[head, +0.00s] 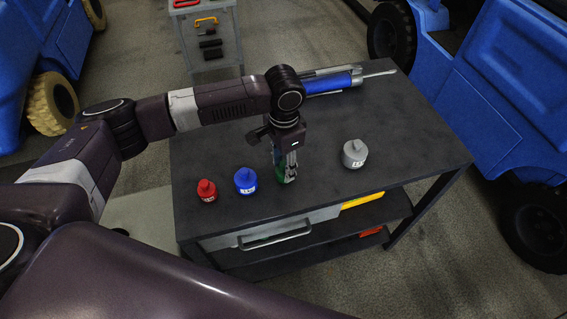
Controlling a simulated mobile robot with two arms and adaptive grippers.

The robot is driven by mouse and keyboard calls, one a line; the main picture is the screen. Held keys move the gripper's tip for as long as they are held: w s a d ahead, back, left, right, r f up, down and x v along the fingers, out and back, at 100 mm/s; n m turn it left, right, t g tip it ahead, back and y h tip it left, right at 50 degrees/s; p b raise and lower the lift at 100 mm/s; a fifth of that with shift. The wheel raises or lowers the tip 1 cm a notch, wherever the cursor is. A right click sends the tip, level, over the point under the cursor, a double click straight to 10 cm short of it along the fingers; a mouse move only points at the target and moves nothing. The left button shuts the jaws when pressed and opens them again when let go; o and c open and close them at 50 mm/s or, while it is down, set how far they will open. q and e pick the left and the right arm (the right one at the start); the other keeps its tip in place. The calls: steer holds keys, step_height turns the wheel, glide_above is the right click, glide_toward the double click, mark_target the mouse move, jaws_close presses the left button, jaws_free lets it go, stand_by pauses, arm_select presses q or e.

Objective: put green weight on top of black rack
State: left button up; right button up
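The green weight (281,178) stands on the dark table, mostly hidden by my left gripper. My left gripper (286,174) points straight down over it, with its fingers at the weight's sides. I cannot tell whether the fingers are closed on it. The dark table (400,120) has open shelves below its top. It is the only black rack-like thing I can make out; no separate black rack shows. My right gripper is not in view.
A red weight (206,191) and a blue weight (245,181) stand left of the gripper, a grey weight (354,153) to the right. A blue and silver tool (333,82) lies at the back. The table's right part is clear. Blue vehicles flank the table.

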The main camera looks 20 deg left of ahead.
mark_target(284, 164)
arm_select(q)
steer(key=shift+o, duration=1.3)
steer(key=shift+r, duration=0.1)
step_height(284, 164, up, 12)
steer(key=b, duration=0.2)
